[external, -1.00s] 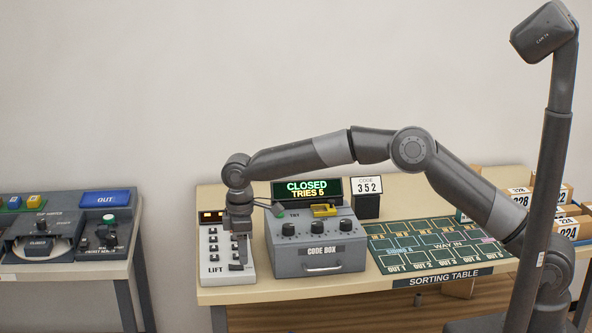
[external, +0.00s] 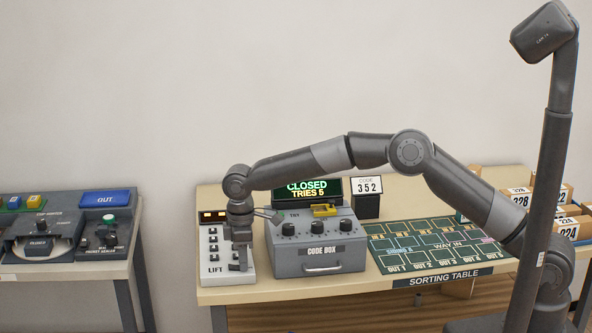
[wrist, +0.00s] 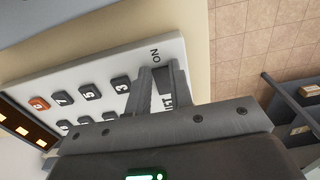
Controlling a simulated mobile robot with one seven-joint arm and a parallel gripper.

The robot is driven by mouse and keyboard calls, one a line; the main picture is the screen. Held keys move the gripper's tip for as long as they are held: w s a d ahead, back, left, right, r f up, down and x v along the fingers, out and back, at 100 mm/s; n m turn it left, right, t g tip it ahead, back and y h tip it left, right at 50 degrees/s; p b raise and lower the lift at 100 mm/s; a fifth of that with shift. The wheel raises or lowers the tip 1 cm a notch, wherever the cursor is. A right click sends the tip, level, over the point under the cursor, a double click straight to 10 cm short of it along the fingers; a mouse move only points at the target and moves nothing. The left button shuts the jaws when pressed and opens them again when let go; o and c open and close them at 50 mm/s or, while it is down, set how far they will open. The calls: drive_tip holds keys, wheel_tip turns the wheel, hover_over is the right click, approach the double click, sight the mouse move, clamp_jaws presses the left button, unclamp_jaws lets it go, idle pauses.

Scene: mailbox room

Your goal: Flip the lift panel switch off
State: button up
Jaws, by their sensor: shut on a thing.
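The lift panel (external: 207,262) is a white sloped plate marked LIFT, with dark numbered buttons and a small lit display, at the left end of the sorting table. My gripper (external: 241,266) is low over the panel's front right part. In the wrist view my gripper (wrist: 163,75) is shut on the switch beside the ON mark. The switch itself is mostly hidden between the fingers, so its position is unclear.
The grey code box (external: 318,262) stands close to the right of the panel, under a CLOSED, TRIES 5 display (external: 325,188). A code card (external: 367,186) reads 352. The sorting table mat (external: 435,245) is farther right. A separate control desk (external: 75,268) is at left.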

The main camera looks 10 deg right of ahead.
clamp_jaws()
drive_tip(key=shift+a, duration=0.1)
drive_tip(key=shift+w+a+r+h, duration=0.1)
drive_tip(key=shift+a+h, duration=0.2)
drive_tip(key=shift+h, duration=0.7)
drive_tip(key=shift+r+h, duration=0.1)
drive_tip(key=shift+h, duration=0.4)
drive_tip(key=o, duration=0.8)
unclamp_jaws()
drive_tip(key=shift+o, duration=0.2)
